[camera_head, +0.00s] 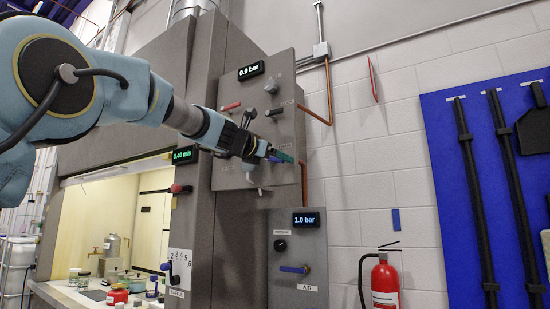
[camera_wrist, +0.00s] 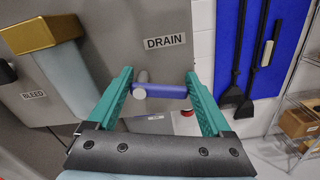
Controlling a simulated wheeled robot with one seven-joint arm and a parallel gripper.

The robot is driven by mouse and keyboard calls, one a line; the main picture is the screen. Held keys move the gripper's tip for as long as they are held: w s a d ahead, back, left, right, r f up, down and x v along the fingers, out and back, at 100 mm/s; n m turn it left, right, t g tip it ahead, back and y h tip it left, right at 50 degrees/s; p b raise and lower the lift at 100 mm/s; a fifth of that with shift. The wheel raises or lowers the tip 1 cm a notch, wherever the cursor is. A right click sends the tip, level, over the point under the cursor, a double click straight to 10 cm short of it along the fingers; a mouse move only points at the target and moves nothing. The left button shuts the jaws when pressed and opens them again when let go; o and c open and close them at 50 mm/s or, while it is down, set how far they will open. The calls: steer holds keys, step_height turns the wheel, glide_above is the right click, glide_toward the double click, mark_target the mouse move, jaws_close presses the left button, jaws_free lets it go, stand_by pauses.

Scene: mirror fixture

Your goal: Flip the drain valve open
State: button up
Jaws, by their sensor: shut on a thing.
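The drain valve is a blue handle (camera_wrist: 170,91) with a grey round end, just below the DRAIN label (camera_wrist: 165,41) on a grey panel. In the wrist view it lies roughly level across the gap between the teal fingers. My gripper (camera_wrist: 160,86) is shut on this handle, with a finger at each end. In the head view my gripper (camera_head: 272,154) reaches the lower right of the upper grey panel (camera_head: 285,85). The handle is largely hidden there by the gripper, and the valve's mount is not clear.
A BLEED label (camera_wrist: 33,95) and a brass-topped pale-blue part (camera_wrist: 50,55) are close to the left finger. Below stands an air box (camera_head: 297,260) with a blue handle. A fire extinguisher (camera_head: 385,283) and a blue tool board (camera_head: 470,190) are to the right.

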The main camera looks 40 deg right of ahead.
steer(key=c, duration=0.3)
steer(key=shift+r+n+p, duration=0.4)
steer(key=shift+n+p, duration=0.55)
steer(key=shift+n, duration=0.05)
steer(key=shift+n+p, duration=0.3)
steer(key=shift+n, duration=0.3)
steer(key=shift+f, duration=0.1)
steer(key=o, duration=1.1)
steer(key=shift+o, duration=0.2)
steer(key=shift+a, duration=0.1)
steer(key=b+v, duration=0.4)
steer(key=v, duration=0.6)
steer(key=shift+a, duration=0.35)
